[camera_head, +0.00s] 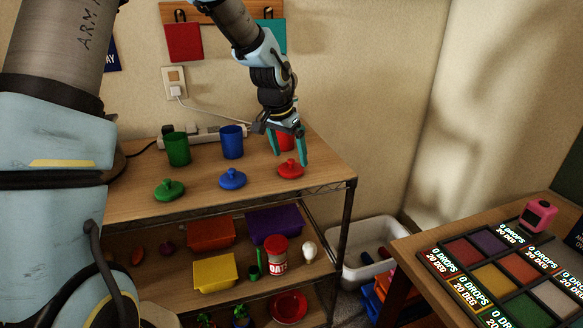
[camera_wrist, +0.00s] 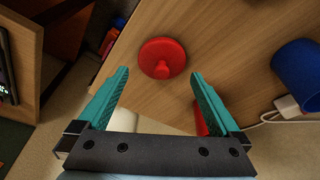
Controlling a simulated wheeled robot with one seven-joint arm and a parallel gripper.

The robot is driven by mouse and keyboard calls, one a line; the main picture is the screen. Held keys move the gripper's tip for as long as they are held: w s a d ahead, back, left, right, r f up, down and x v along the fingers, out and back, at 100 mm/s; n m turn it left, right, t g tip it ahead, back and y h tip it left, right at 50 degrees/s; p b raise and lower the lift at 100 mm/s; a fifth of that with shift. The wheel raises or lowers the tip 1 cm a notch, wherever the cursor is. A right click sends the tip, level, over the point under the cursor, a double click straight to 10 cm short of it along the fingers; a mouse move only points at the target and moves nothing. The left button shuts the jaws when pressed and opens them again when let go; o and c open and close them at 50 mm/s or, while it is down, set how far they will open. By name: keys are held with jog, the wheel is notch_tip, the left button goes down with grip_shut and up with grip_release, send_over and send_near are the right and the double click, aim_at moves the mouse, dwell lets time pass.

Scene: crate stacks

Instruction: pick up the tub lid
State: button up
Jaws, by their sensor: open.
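The red lid (camera_head: 291,170), a disc with a knob, lies flat on the wooden shelf top near its right end. In the wrist view the red lid (camera_wrist: 163,57) shows just beyond and between the fingertips. My gripper (camera_head: 289,155) has teal fingers, open and empty, pointing down around and above the red lid; I cannot tell if they touch it. The red tub (camera_head: 287,142) stands behind, partly hidden by the fingers. A blue lid (camera_head: 233,180) and a green lid (camera_head: 169,189) lie to the left, before the blue tub (camera_head: 232,141) and green tub (camera_head: 178,149).
A power strip (camera_head: 205,134) and cable run along the wall behind the tubs. Lower shelves hold a yellow bin (camera_head: 214,273), a red-and-white can (camera_head: 276,257) and more. At right are a white bin (camera_head: 370,262) and a table with a compartment tray (camera_head: 490,264).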

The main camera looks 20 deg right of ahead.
aim_at(290, 161)
jog(key=shift+a+p+x, duration=0.2)
jog(key=shift+p+x, duration=0.35)
jog(key=shift+x, duration=1.4)
jog(key=shift+c, duration=0.2)
